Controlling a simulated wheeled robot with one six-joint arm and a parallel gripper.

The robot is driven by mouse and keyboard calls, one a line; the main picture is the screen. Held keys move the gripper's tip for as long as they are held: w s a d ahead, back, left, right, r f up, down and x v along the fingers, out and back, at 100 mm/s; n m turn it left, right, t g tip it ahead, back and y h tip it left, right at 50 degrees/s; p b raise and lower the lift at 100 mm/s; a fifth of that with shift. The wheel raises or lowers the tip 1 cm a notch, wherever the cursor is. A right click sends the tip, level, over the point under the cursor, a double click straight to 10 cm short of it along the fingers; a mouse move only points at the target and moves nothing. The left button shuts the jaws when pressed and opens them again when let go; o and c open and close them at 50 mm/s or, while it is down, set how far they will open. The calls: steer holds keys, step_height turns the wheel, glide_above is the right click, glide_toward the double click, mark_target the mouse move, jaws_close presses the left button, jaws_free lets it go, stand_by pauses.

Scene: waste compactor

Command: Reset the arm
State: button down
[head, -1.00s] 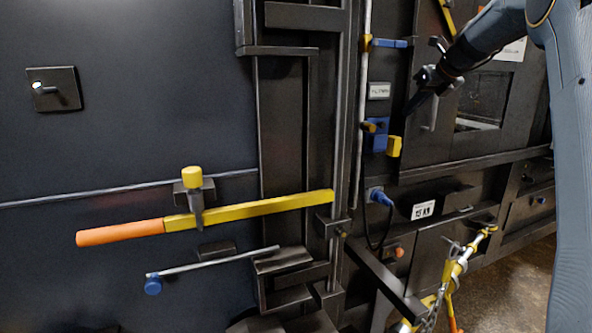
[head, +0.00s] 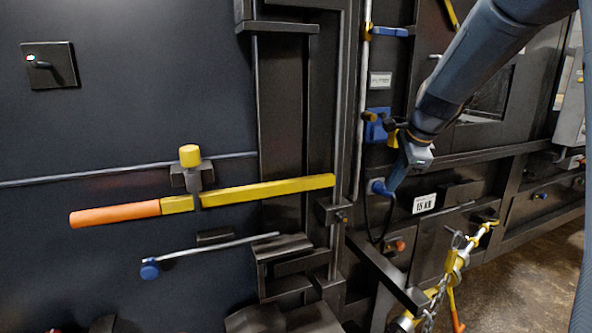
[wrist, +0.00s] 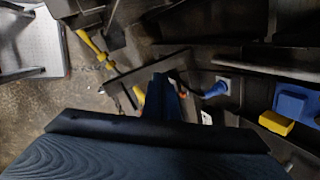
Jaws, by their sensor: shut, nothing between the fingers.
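My arm reaches in from the upper right in the head view. My gripper (head: 397,178) points down in front of the compactor's panel, its dark fingers shut with nothing between them. The fingertips appear close to the blue plug (head: 380,187) in the head view; whether they touch cannot be told there. In the wrist view my gripper (wrist: 160,78) points at the lower machine frame, and the blue plug (wrist: 215,90) sits to the right of the fingers, apart from them.
A yellow lever with an orange grip (head: 115,214) crosses the left panel. A blue block (head: 376,126) is above the plug. A yellow chained bar (head: 455,265) stands lower right. Concrete floor (head: 530,270) is clear at right.

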steer(key=s+a+f+n+g+h+b, duration=0.1)
steer(key=s+a+f+n+b, duration=0.1)
steer(key=s+f+n, duration=0.7)
steer(key=s+a+f+n+g+b, duration=0.2)
steer(key=s+f+n, duration=0.7)
steer(key=s, duration=1)
step_height(320, 180, down, 2)
steer(key=shift+a+f+n+h, duration=0.2)
steer(key=shift+a+n+h, duration=0.15)
steer(key=shift+a, duration=0.8)
steer(key=shift+s+d, duration=0.1)
